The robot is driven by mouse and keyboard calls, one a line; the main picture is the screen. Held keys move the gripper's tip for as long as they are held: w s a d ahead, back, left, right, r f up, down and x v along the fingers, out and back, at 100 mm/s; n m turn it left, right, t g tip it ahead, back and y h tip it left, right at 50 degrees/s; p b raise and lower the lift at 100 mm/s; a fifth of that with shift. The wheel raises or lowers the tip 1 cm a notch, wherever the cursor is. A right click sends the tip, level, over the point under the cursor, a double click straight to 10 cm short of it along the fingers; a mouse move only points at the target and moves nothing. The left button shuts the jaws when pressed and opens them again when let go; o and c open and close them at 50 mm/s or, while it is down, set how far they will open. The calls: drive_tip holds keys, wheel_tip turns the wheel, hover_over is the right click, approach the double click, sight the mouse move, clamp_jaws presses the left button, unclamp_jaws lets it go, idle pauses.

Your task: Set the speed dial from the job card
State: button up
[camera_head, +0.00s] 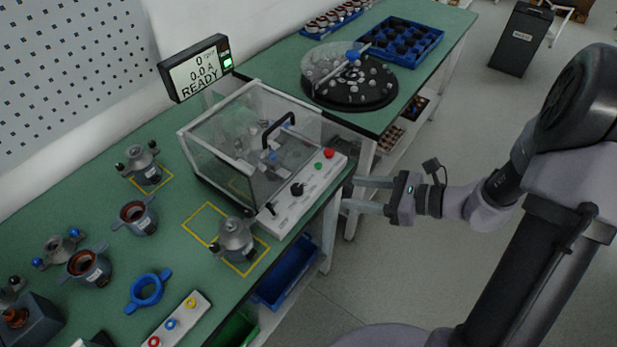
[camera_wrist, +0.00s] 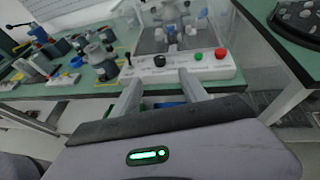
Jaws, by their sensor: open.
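The speed dial is likely the black knob (camera_head: 297,188) on the white control panel (camera_head: 283,211) along the front of the clear test enclosure. In the wrist view the knob (camera_wrist: 159,61) shows ahead, between and beyond my fingertips. My gripper (camera_head: 350,193) is open and empty, to the right of the panel and apart from it. Its two fingers also show in the wrist view (camera_wrist: 158,80), pointing toward the panel. The knob's markings are too small to read. I cannot make out a job card.
A green button (camera_head: 318,166), a red button (camera_head: 329,153) and a toggle lever (camera_head: 270,207) share the panel. The display (camera_head: 197,68) reads 0, 0.0 A, READY. A motor-like unit (camera_head: 236,238) stands by the panel's left end. Open floor lies right of the bench.

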sight(298, 188)
drive_tip(key=b+x, duration=0.2)
drive_tip(key=x, duration=0.5)
drive_tip(key=b+x, duration=0.2)
drive_tip(key=x, duration=0.5)
drive_tip(key=shift+s+f+b, duration=0.15)
drive_tip(key=shift+f+b, duration=0.15)
drive_tip(key=shift+b, duration=0.1)
drive_tip(key=shift+w+a+f, duration=0.1)
drive_tip(key=shift+w+a, duration=0.2)
drive_tip(key=shift+a, duration=0.25)
clamp_jaws()
